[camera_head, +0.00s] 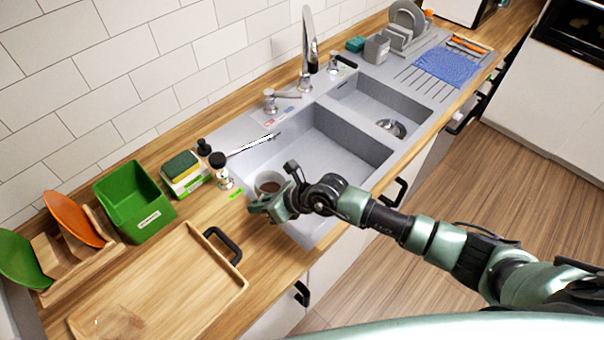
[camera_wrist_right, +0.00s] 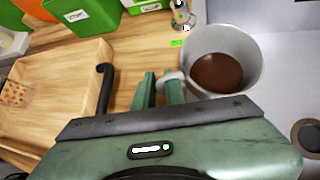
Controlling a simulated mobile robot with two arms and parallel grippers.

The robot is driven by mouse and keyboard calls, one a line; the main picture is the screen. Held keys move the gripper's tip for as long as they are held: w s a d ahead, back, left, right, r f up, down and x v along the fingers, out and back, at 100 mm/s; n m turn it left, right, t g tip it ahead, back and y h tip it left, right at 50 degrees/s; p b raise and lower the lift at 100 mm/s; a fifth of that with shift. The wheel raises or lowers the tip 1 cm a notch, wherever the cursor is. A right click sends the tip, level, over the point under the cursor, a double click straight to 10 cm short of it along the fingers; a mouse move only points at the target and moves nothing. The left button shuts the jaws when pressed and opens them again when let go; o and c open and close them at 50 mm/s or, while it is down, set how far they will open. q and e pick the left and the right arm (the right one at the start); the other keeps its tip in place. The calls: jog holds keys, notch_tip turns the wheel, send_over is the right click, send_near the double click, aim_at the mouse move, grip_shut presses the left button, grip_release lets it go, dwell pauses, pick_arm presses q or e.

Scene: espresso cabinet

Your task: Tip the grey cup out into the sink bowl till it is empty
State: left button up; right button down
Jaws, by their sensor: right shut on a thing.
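The grey cup (camera_head: 267,180) holds a dark brown liquid and is upright or nearly so. My right gripper (camera_head: 264,206) is shut on it, at the handle side. In the right wrist view the cup (camera_wrist_right: 246,62) is beside the tips of my right gripper (camera_wrist_right: 163,88), with the brown surface well below the rim. The large sink bowl (camera_head: 335,148) is grey and looks empty. The cup is at its left end, near the counter; its height above the rim is hard to tell. My left gripper is not in view.
A tap (camera_head: 307,60) stands behind the sink. A smaller bowl with a drain (camera_head: 390,128) lies to the right. Left of the cup are a sponge box (camera_head: 185,180), a green bin (camera_head: 135,200) and a wooden tray (camera_head: 190,302). A brush (camera_head: 250,146) lies at the sink's back edge.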

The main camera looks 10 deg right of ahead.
aim_at(261, 194)
jog(key=shift+w+d+y, duration=0.2)
jog(key=shift+d+y, duration=0.1)
jog(key=shift+w+d+f+b, duration=0.1)
jog(key=shift+d+f+b, duration=0.05)
jog(key=shift+b, duration=0.35)
jog(key=shift+w+d+m+y+b, duration=0.2)
jog(key=shift+d+m+y+b, duration=0.05)
jog(key=shift+m+y+b, duration=0.05)
jog(key=b, duration=0.3)
jog(key=d+y+b, duration=0.1)
jog(key=b, duration=0.2)
jog(key=shift+w+d+m+g, duration=0.25)
jog(key=shift+w+m+g, duration=0.05)
jog(key=shift+w+m, duration=0.1)
jog(key=shift+r, duration=0.35)
jog(key=shift+w+d+r+y+b, duration=0.15)
jog(key=shift+d+y+b, duration=0.2)
jog(key=shift+b, duration=0.4)
jog(key=shift+w+d+r+y+b, duration=0.15)
jog(key=shift+d+r+y+b, duration=0.1)
jog(key=shift+b, duration=0.3)
jog(key=shift+w+d+r+m+y+b, duration=0.25)
jog(key=shift+d+r+m+y+b, duration=0.35)
jog(key=shift+b, duration=0.8)
